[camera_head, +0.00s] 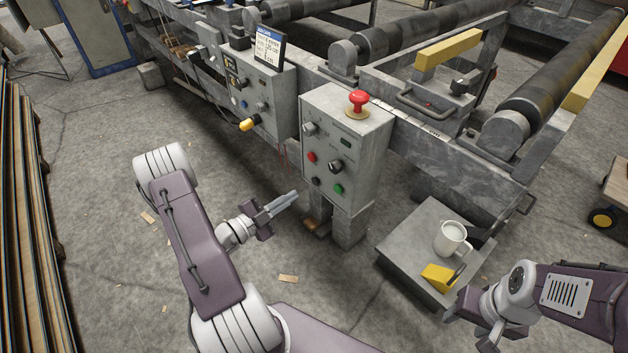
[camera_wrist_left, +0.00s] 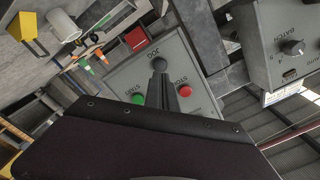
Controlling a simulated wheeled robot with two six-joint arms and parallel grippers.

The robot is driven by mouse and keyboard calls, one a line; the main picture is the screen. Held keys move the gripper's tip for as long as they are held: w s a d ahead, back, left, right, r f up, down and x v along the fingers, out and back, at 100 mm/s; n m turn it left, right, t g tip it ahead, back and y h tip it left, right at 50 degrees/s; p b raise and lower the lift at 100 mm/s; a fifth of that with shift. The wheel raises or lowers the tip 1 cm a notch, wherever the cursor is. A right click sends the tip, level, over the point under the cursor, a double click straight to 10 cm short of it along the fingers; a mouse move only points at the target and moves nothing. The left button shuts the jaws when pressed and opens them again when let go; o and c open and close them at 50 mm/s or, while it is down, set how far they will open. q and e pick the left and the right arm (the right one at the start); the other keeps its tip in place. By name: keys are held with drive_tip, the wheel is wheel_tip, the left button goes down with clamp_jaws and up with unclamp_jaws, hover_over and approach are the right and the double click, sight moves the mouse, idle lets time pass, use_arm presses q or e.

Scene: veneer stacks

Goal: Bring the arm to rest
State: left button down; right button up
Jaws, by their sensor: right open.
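My left gripper (camera_head: 285,202) is in the middle of the head view, in front of the grey control box (camera_head: 345,130). Its two slim fingers lie close together and look shut, with nothing seen between them. In the left wrist view the dark fingers (camera_wrist_left: 172,88) point at the box's panel, between a green button (camera_wrist_left: 138,98) and a red button (camera_wrist_left: 185,91). A gap to the panel shows in the head view. My right gripper (camera_head: 468,322) is at the lower right, open and empty, beside the grey stand (camera_head: 400,245). My left wrist's dark housing hides the lower wrist view.
A red mushroom button (camera_head: 357,102) tops the control box. A second box (camera_head: 255,90) stands left of it. Boards (camera_head: 25,220) line the left edge. Roller machinery fills the back.

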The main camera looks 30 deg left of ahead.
use_arm(q)
drive_tip(key=s+d+r+m+g+h+p, duration=0.1)
drive_tip(key=s+d+m+g+h, duration=0.2)
drive_tip(key=d+m+g, duration=0.45)
drive_tip(key=s+d+r+m+g+h+p, duration=0.1)
drive_tip(key=s+d+m+g+h, duration=0.3)
drive_tip(key=d+m, duration=0.6)
drive_tip(key=s+d+f+m+g+y, duration=0.1)
drive_tip(key=s+m+g+y, duration=0.65)
drive_tip(key=m, duration=1.15)
drive_tip(key=w+a+r+m+t+y+p, duration=0.1)
drive_tip(key=a+r+m+t+y+p, duration=0.15)
drive_tip(key=m, duration=0.85)
drive_tip(key=w+a+r+m+t+y+p, duration=0.15)
drive_tip(key=m+y, duration=0.25)
drive_tip(key=m, duration=0.7)
wheel_tip(320, 180, up, 37)
drive_tip(key=a+p, duration=0.1)
drive_tip(key=p, duration=3.4)
drive_tip(key=shift+s+f+p, duration=0.2)
drive_tip(key=shift+s+p, duration=0.1)
